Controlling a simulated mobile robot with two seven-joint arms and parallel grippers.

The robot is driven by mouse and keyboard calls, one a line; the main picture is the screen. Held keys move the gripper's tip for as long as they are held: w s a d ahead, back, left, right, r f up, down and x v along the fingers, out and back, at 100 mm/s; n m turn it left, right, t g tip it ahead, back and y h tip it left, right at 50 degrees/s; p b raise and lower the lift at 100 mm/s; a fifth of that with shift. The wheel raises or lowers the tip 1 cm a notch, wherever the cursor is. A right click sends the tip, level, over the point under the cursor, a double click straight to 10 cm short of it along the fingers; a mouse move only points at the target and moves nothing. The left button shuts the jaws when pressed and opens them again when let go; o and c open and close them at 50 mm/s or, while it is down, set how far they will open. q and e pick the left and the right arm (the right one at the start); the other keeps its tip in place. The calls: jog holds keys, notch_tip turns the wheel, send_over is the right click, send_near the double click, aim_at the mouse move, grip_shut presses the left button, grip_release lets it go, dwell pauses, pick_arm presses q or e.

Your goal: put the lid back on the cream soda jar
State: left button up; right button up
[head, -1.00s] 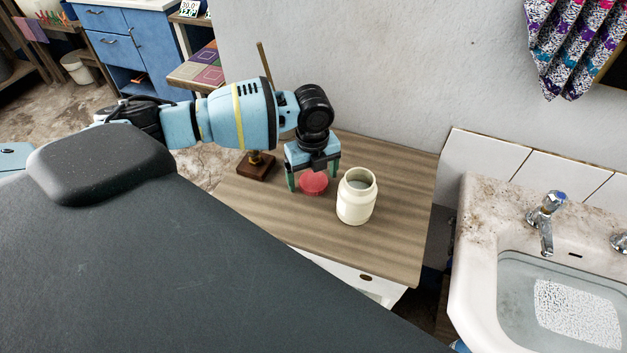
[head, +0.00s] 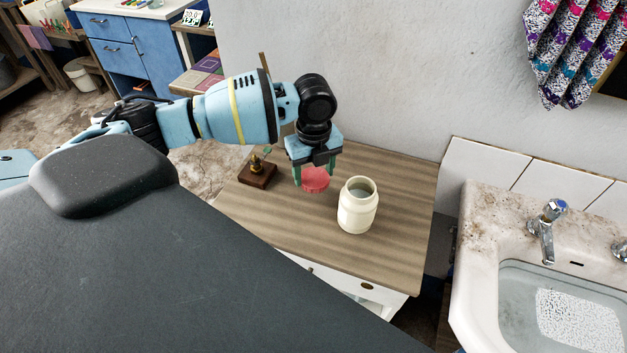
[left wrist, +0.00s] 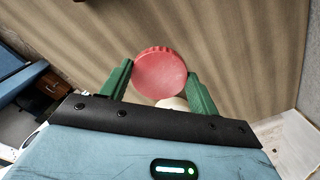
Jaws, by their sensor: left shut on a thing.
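The cream soda jar (head: 356,208) stands upright and open on the wooden cabinet top, with no lid on its mouth. My left gripper (head: 314,180) is shut on the red lid (head: 316,181), just left of the jar and apart from it. In the left wrist view the lid (left wrist: 160,73) sits between the green fingers of the gripper (left wrist: 160,82), over the wood. A small part of the jar (left wrist: 174,103) shows behind the lid there. My right gripper is not in view.
The wooden top (head: 290,232) is clear in front of the jar. A small brown-based object (head: 257,175) stands at its left edge. A wall rises behind.

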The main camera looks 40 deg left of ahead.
aim_at(314, 176)
pick_arm(q)
notch_tip(314, 176, up, 6)
jog(key=shift+f, duration=0.1)
dwell(0.4)
